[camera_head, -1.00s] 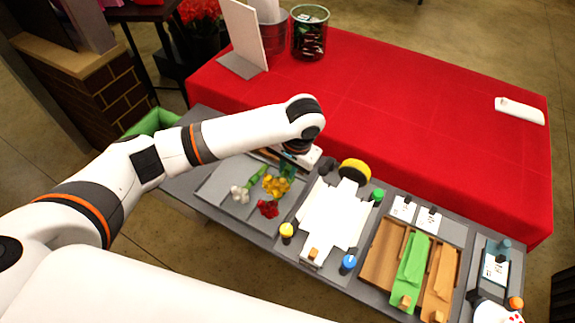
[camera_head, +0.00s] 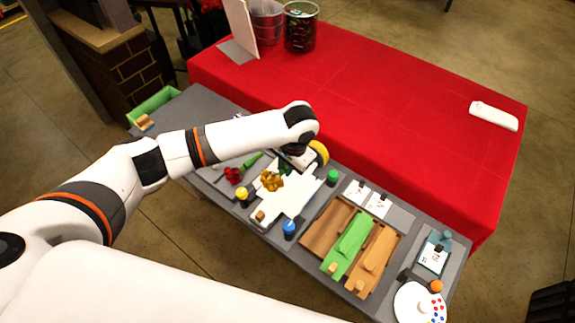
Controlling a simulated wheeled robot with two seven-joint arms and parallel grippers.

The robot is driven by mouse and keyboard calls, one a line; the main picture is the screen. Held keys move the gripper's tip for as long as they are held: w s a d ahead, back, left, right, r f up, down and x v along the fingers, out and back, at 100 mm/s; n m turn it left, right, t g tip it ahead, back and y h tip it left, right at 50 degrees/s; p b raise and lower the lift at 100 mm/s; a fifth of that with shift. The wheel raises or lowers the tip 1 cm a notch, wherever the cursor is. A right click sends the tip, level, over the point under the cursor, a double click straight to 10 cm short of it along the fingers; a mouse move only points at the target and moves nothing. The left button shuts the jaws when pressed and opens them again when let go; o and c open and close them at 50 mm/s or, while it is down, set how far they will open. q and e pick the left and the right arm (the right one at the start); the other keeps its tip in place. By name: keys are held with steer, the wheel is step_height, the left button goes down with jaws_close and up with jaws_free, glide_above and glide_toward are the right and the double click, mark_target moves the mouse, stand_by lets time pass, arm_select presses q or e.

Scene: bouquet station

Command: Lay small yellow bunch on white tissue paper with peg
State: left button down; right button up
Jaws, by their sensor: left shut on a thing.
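The small yellow bunch (camera_head: 271,181) is at the upper left part of the white tissue paper (camera_head: 292,203). I cannot tell whether it touches the paper or hangs just above it. My left gripper (camera_head: 287,166) is shut on the bunch at its green stem end, partly hidden by my wrist. A small wooden peg (camera_head: 260,216) sits at the near end of the white paper. My right gripper is not in view.
Red flowers (camera_head: 233,175) lie on the grey tray to the left. Yellow (camera_head: 242,193), blue (camera_head: 289,226) and green (camera_head: 333,176) capped pots stand around the paper. A red table (camera_head: 390,110) stands behind.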

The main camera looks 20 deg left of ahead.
arm_select(q)
steer(key=shift+f+b, duration=0.4)
steer(key=shift+f, duration=0.15)
steer(key=f+b, duration=0.2)
steer(key=b, duration=0.1)
steer(key=shift+d+f, duration=0.2)
steer(key=shift+f, duration=0.15)
steer(key=shift+f+b, duration=0.35)
steer(key=shift+b, duration=0.1)
steer(key=shift+f, duration=1.25)
steer(key=shift+p, duration=0.5)
steer(key=shift+f, duration=0.1)
